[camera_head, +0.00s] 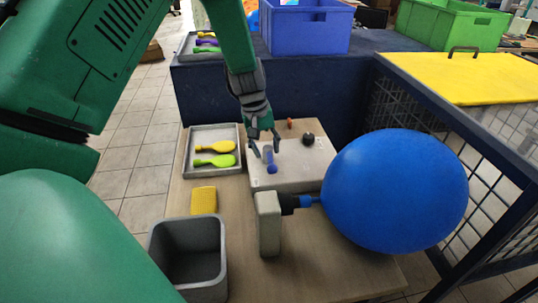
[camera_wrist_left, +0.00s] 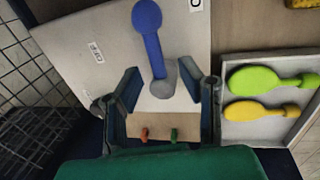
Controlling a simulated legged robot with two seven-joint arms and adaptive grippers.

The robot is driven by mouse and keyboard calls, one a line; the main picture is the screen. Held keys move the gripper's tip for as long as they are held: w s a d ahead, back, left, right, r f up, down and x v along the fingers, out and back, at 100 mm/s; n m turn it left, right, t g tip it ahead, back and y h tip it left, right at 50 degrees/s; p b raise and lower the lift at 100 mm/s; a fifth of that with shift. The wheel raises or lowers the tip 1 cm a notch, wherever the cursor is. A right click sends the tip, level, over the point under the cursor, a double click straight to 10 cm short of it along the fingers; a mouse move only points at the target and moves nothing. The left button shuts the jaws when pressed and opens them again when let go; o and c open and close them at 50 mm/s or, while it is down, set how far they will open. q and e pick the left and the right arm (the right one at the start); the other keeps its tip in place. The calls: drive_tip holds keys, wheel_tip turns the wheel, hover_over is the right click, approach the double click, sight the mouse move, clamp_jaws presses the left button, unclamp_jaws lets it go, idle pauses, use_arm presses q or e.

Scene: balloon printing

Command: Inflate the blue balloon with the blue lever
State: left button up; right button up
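A large, round, swollen blue balloon (camera_head: 395,190) sits at the right of the table. Its neck is on a dark nozzle (camera_head: 289,203) on the side of an upright beige block (camera_head: 268,228). The blue lever (camera_head: 271,167) stands on a pale box; in the left wrist view its blue shaft and round knob (camera_wrist_left: 150,40) point away from a grey base. My left gripper (camera_head: 265,150) is open over the lever. In the left wrist view its fingers (camera_wrist_left: 159,78) are spread on both sides of the lever's lower end, with gaps. My right gripper is out of view.
A grey tray (camera_head: 188,166) holds a yellow and a green flat balloon. A grey bin (camera_head: 187,226) and a yellow sponge-like block (camera_head: 204,200) stand at the front left. A mesh cage (camera_head: 500,180) borders the right.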

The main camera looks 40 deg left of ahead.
use_arm(q)
drive_tip(key=shift+d+f, duration=0.2)
drive_tip(key=shift+f, duration=0.65)
drive_tip(key=shift+d+f, duration=0.15)
drive_tip(key=shift+d, duration=0.05)
drive_tip(key=shift+w+d, duration=0.1)
drive_tip(key=shift+d, duration=0.2)
drive_tip(key=shift+a, duration=0.1)
clamp_jaws()
drive_tip(key=shift+a, duration=0.2)
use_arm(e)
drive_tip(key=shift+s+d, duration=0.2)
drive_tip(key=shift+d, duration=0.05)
